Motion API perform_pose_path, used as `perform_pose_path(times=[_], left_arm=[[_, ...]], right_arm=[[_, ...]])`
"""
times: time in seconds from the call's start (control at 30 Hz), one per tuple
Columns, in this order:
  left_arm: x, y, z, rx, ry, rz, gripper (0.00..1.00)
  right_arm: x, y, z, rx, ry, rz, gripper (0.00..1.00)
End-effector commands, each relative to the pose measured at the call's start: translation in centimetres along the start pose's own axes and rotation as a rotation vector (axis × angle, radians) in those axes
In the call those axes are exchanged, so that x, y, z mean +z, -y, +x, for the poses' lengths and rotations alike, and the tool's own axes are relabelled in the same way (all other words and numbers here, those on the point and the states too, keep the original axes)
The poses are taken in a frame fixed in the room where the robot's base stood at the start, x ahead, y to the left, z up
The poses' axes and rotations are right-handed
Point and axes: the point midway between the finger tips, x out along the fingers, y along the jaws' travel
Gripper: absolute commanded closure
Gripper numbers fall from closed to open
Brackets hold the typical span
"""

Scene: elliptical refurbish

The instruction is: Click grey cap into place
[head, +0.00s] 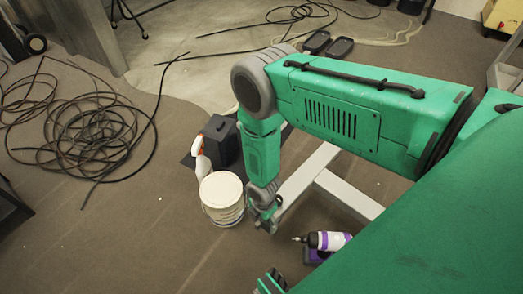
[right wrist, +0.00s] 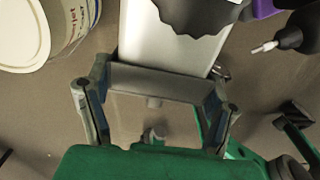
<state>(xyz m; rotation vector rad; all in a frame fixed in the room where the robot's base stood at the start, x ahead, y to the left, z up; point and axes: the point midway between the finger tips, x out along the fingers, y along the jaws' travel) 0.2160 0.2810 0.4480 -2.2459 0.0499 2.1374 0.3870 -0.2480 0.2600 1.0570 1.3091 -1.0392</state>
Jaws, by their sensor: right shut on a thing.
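In the right wrist view, a grey cap (right wrist: 160,82), a wide flat bar, spans between the fingertips of my right gripper (right wrist: 152,92). The gripper is shut on its two ends. The cap lies against or just before the end of a pale metal beam (right wrist: 165,42); I cannot tell whether it is seated. In the head view my right gripper (head: 265,213) points down near the left end of the pale T-shaped frame (head: 318,178). The cap is too small to make out there.
A white bucket (head: 222,198) stands close left of the right gripper, with a spray bottle (head: 202,160) and dark box (head: 222,140) behind. Coiled black cable (head: 90,130) covers the left floor. The front-left floor is clear.

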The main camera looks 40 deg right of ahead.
Motion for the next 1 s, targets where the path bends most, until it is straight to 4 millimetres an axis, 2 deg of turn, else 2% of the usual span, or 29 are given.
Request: perform_pose_path(times=[0.4,0.43,0.47,0.5,0.8,0.87,1.0], left_arm=[[0.0,0.0,0.0,0.0,0.0,0.0,0.0],[0.0,0.0,0.0,0.0,0.0,0.0,0.0],[0.0,0.0,0.0,0.0,0.0,0.0,0.0],[0.0,0.0,0.0,0.0,0.0,0.0,0.0],[0.1,0.0,0.0,0.0,-0.002,0.0,0.0],[0.1,0.0,0.0,0.0,-0.002,0.0,0.0],[0.1,0.0,0.0,0.0,-0.003,0.0,0.0]], right_arm=[[0.4,0.0,0.0,0.0,0.002,0.001,0.52],[0.5,0.0,0.0,0.0,0.002,0.001,0.13],[0.5,0.0,0.0,0.0,0.002,0.001,0.03],[0.5,0.0,0.0,0.0,0.002,0.001,0.0],[0.3,-0.1,-0.3,0.001,0.001,0.0,0.0],[0.3,-0.1,-0.8,0.001,0.001,0.0,0.0],[0.4,-0.1,-3.2,0.001,0.001,-0.001,0.0]])
